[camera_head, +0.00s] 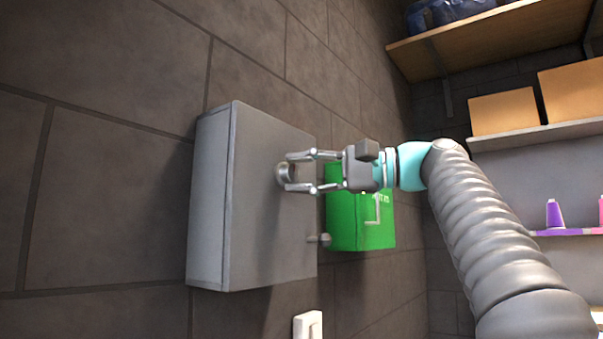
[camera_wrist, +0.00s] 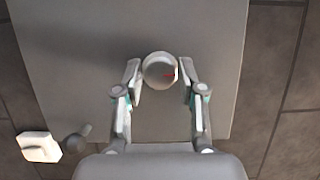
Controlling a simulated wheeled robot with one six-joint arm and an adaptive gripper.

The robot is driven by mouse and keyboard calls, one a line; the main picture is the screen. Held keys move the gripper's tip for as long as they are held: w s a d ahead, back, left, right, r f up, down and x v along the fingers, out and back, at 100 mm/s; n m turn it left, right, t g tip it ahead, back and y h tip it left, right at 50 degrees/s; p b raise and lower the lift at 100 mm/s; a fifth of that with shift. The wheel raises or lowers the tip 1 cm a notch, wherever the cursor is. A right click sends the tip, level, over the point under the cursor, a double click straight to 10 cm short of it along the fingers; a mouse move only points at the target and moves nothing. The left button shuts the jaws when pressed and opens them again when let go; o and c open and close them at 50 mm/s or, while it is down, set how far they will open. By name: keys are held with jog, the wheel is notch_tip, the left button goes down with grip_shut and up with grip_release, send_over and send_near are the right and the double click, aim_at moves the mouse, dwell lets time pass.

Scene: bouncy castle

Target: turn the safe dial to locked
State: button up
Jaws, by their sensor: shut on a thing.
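The safe (camera_head: 270,205) is a grey box fixed to the dark tiled wall. Its front door fills much of the wrist view (camera_wrist: 70,50). The dial (camera_head: 284,174) is a round metal knob on that front; in the wrist view (camera_wrist: 158,70) it shows a small red mark at its right side. My gripper (camera_head: 287,172) is at the dial, with one finger on each side, shut on it. The dial's rim is partly hidden by the fingers.
A green box (camera_head: 362,215) is on the wall just behind and right of the safe. A white switch (camera_head: 308,325) is below. Shelves with cardboard boxes (camera_head: 503,112) and a purple cone-shaped item (camera_head: 554,213) stand at right.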

dwell(0.5)
jog(key=o, duration=1.2)
jog(key=shift+c, duration=0.2)
jog(key=shift+d, duration=0.1)
jog(key=v, duration=1.1)
jog(key=shift+s+d, duration=0.2)
jog(key=shift+d, duration=0.15)
